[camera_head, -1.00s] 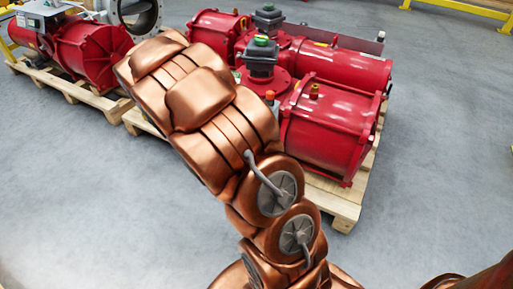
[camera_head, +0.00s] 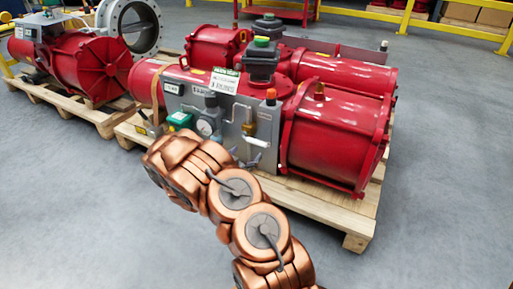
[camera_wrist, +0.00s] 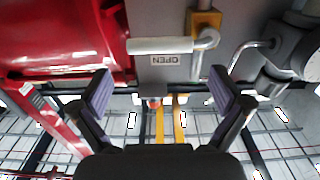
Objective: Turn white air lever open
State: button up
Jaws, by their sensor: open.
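The white air lever (camera_wrist: 160,45) lies across the upper middle of the wrist view, beside an OPEN label (camera_wrist: 171,59) that reads upside down. A bent metal rod and a brass block (camera_wrist: 205,22) are at its right end. In the head view the white lever (camera_head: 257,142) is small, low on the right part of the grey panel (camera_head: 237,112). My gripper (camera_wrist: 162,92) is open and empty. Its two fingers are spread with the lever ahead, between and beyond their tips, apart from it. In the head view my arm largely hides the gripper.
A red cylinder (camera_head: 335,140) stands right of the panel, on a wooden pallet (camera_head: 330,205). Pipe fittings (camera_wrist: 290,50) are at the right in the wrist view. The grey floor is clear.

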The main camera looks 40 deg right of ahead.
aim_at(255, 143)
jog(key=shift+b+x, duration=1.4)
jog(key=shift+x, duration=2.4)
jog(key=c, duration=1.4)
jog(key=shift+r, duration=0.1)
